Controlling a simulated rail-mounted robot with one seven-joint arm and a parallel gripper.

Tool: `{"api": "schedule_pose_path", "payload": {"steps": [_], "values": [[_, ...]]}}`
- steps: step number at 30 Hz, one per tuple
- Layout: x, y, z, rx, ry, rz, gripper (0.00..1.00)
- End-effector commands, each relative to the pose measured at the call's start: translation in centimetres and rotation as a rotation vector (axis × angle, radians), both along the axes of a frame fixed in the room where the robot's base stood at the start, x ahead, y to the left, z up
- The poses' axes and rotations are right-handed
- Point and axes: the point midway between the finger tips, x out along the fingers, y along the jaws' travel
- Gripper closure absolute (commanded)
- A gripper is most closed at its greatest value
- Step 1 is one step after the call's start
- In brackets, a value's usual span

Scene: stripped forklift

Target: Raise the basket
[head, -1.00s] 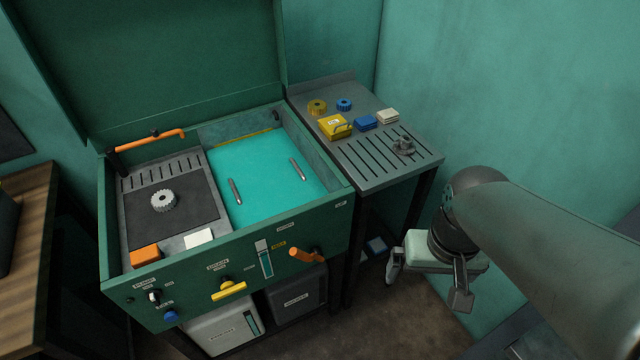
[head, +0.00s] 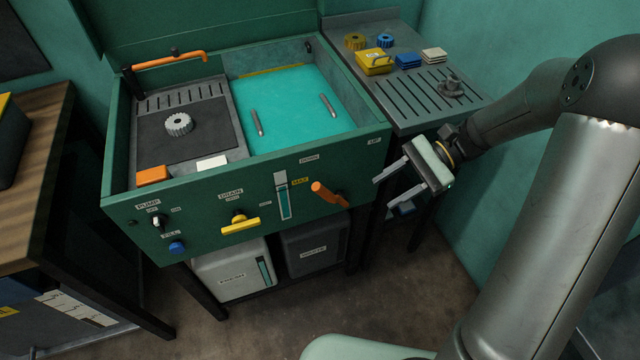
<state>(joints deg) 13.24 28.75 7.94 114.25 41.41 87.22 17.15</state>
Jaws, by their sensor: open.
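The washer tank (head: 310,135) holds turquoise liquid, with two grey bars (head: 257,123) standing out of it. They may belong to the basket, whose body is hidden under the liquid. An orange lever (head: 324,191) is on the tank's green front panel, right of the level gauge. Its grip points up and left from its pivot. A label reading DOWN (head: 309,158) is above it, and one that seems to read UP (head: 374,140) is up to its right. My gripper (head: 381,194) is open and empty, right of the lever and apart from it, its fingers pointing left.
The panel also has a yellow drain handle (head: 240,224), a blue fill button (head: 177,247) and a pump switch (head: 159,221). A slotted side table (head: 420,100) with small parts is behind my gripper. A grey gear (head: 178,124) lies on the tank's left deck. The green lid stands open.

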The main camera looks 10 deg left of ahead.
Motion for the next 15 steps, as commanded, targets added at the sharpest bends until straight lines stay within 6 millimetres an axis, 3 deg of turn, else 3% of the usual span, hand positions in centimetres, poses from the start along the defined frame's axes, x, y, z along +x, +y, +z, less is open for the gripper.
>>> {"api": "schedule_pose_path", "payload": {"steps": [1,6,10,15], "values": [[1.6,0.2,-3.0,0.07,0.077,-0.046,0.58],[5.7,0.3,-6.4,0.264,0.255,-0.162,0.58],[7.1,0.0,-7.3,0.338,0.313,-0.202,0.58],[7.1,0.9,-7.3,0.356,0.329,-0.209,0.58]]}}
